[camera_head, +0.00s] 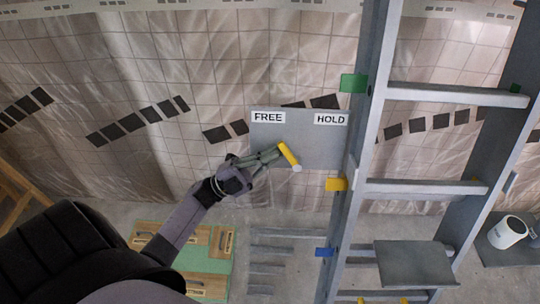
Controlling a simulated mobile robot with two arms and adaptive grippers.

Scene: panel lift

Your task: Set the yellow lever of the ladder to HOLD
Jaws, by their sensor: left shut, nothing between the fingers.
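The grey plate (312,150) beside the ladder carries a FREE label at its upper left and a HOLD label at its upper right. The yellow lever (288,154) sits on the plate with its upper end leaning left, toward the FREE side. A pale round pivot shows at its lower end. My left gripper (279,153) reaches in from the left, shut and empty, with its fingertips right by the lever's left side. I cannot tell whether they touch it. The ladder (369,115) stands right of the plate. My right gripper is not in view.
Green, yellow and blue tags mark the ladder's left rail. A small grey shelf (415,263) sits low on the ladder, and a white cup (507,232) stands at the right. Wooden pieces lie on a green mat (211,258) below my left arm. A tiled wall is behind.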

